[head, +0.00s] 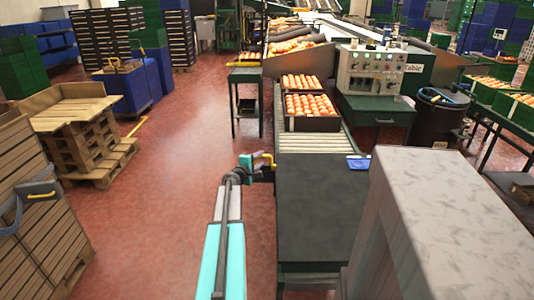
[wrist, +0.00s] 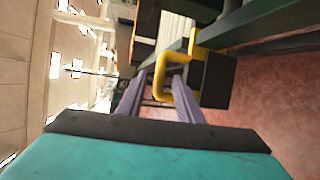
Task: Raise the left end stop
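The left end stop shows as a yellow bent handle (head: 268,157) at the left edge of the conveyor, near the front end of its rollers. In the wrist view, the yellow handle (wrist: 160,65) is a rounded loop beside a dark block (wrist: 217,80). My gripper (wrist: 157,82) is open, its two grey-purple fingers pointing toward the loop. Part of the loop shows between the fingertips, and the right finger overlaps its lower part. I see no clear grip on it. In the head view, my arm reaches up to the handle, and the fingers are hard to make out.
Pallets (head: 85,145) stand left. Red floor is clear between.

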